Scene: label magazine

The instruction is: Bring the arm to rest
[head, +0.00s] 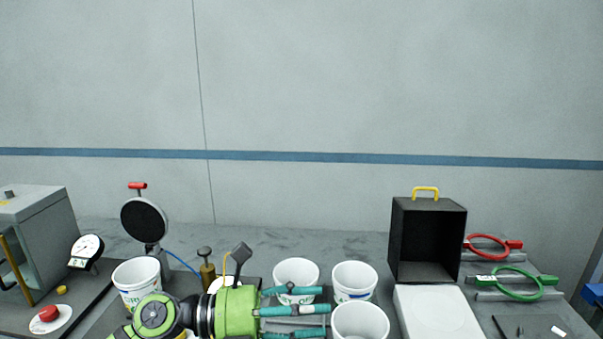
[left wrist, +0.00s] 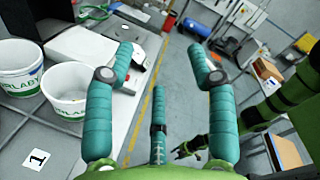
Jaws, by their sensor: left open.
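My left gripper (head: 318,308) reaches in from the lower left in the head view, over the bench front, with its teal fingers pointing right. Its fingers are spread with nothing between them; the left wrist view shows the same open fingers (left wrist: 170,75). White cups are beside and behind it. A green arm of mine shows at the right of the left wrist view, ending in a dark hand (left wrist: 190,147) too small to read.
White cups (head: 296,271), (head: 355,279), (head: 360,322) stand close to the fingers; another cup (head: 134,278) is by the forearm. A black box (head: 428,240) and white panel (head: 438,313) are further right. Red (head: 487,245) and green (head: 515,284) ring tools lie beyond.

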